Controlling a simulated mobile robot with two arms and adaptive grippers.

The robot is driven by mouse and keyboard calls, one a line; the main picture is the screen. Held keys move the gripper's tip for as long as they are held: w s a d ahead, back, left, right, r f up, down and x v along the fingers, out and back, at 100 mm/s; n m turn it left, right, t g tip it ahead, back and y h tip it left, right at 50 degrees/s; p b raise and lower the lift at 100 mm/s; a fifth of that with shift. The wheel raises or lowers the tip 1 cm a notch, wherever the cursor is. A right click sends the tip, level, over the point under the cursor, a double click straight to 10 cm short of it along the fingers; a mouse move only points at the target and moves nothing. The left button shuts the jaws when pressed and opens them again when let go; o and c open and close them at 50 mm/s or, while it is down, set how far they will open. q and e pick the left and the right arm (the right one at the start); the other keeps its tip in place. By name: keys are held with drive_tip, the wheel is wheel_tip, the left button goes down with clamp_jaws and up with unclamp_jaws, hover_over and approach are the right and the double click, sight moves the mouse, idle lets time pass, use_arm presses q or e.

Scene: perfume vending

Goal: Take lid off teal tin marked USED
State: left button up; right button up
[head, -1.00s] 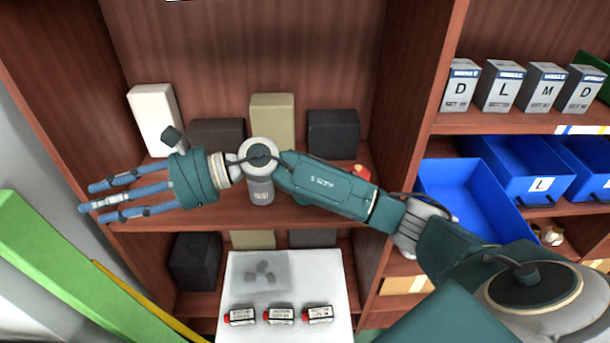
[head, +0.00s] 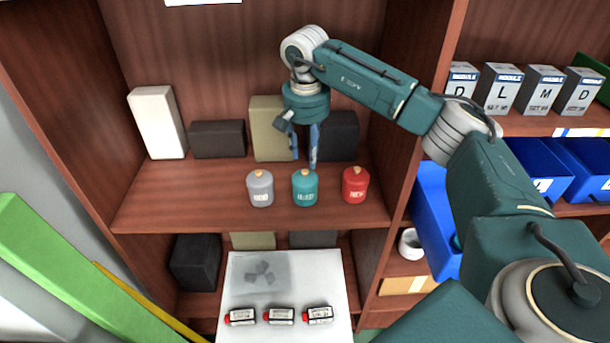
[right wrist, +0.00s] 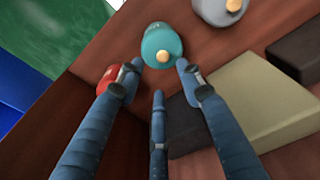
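The teal tin (head: 305,188) stands upright on the middle shelf, between a grey tin (head: 260,188) and a red tin (head: 355,185). Its lid, with a small orange knob, is on; its label is too small to read. My right gripper (head: 304,160) points down just above and behind the teal tin, fingers apart and empty. In the right wrist view, the teal tin (right wrist: 160,40) lies beyond the spread fingertips of the right gripper (right wrist: 157,80), with no clear contact. My left gripper is not in view.
Dark, white and olive boxes (head: 217,138) stand along the back of the shelf. A white board (head: 245,295) with several small red-capped items is below. Blue bins (head: 435,225) and lettered boxes (head: 501,88) are at right. The shelf front left of the grey tin is clear.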

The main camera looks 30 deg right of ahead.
sight(305, 171)
drive_tip(key=f, duration=0.1)
drive_tip(key=f+p, duration=0.1)
drive_tip(key=f, duration=0.1)
drive_tip(key=f+p, duration=0.1)
drive_tip(key=shift+w+a+f, duration=0.25)
drive_tip(key=shift+w+f, duration=0.05)
drive_tip(key=shift+f, duration=0.05)
drive_tip(key=shift+w+d+f, duration=0.1)
drive_tip(key=shift+f, duration=0.45)
clamp_jaws()
